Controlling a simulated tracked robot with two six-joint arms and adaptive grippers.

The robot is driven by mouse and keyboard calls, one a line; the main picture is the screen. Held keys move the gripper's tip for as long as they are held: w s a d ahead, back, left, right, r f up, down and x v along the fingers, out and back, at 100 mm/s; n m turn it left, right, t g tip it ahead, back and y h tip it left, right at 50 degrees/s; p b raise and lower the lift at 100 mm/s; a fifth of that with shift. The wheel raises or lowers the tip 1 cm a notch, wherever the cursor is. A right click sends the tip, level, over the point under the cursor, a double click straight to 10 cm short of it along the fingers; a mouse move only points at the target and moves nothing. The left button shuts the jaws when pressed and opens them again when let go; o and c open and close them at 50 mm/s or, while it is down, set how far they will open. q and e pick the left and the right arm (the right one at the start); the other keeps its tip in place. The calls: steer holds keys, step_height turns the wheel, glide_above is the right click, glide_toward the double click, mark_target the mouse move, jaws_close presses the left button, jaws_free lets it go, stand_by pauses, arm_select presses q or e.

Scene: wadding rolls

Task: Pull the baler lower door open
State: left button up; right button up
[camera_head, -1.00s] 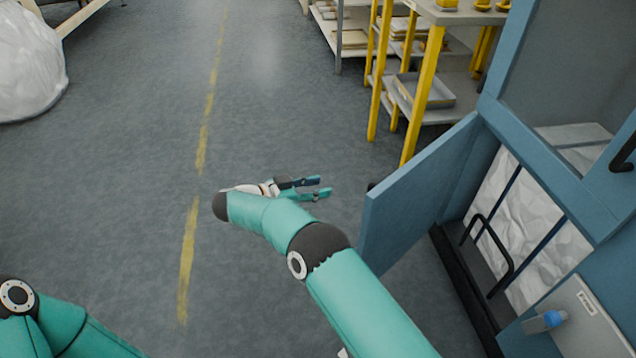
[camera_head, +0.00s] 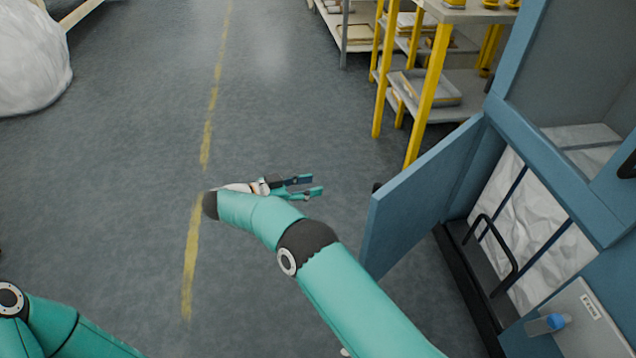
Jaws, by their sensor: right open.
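The blue baler (camera_head: 550,165) stands at the right. Its lower door (camera_head: 415,205) is swung outward to the left, and white wadding (camera_head: 535,215) shows in the lower opening. My right gripper (camera_head: 316,186) is open and empty, its fingers pointing right toward the door with a clear gap between. The door's handle is mostly hidden; a small dark part (camera_head: 377,187) shows at its left edge. My left arm shows only at the bottom left corner, and its gripper is out of view.
A yellow-legged shelf table (camera_head: 432,90) stands behind the door. A black bar handle (camera_head: 497,250) stands in front of the wadding. A white wadding roll (camera_head: 28,60) is at the top left. The floor between is clear.

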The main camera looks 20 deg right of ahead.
steer(key=shift+c, duration=0.4)
steer(key=shift+w, duration=0.1)
jaws_close()
steer(key=w+a+f+m+t+y, duration=0.3)
steer(key=w+a+f+t+y, duration=0.35)
steer(key=a+f+y, duration=0.55)
steer(key=s+d+r+m+g+y+p, duration=0.25)
steer(key=s+d+r+m+y, duration=0.2)
steer(key=s+d+r, duration=0.6)
steer(key=s+d+r+m+g+y+p, duration=0.1)
steer(key=s+d+r+m+y+p, duration=0.45)
steer(key=s, duration=0.85)
steer(key=s+d+r+m+t+h+p, duration=0.1)
steer(key=s+d+r+h, duration=0.1)
steer(key=s+d+r, duration=0.45)
steer(key=s+d+r+m+t+h, duration=0.1)
steer(key=s+d+r+m+t, duration=0.15)
steer(key=d, duration=0.65)
steer(key=b, duration=0.4)
glide_toward(385, 201)
steer(key=shift+n+g, duration=0.35)
steer(key=x, duration=0.5)
steer(key=shift+f, duration=0.15)
steer(key=shift+w+a, duration=0.3)
steer(key=shift+w, duration=0.35)
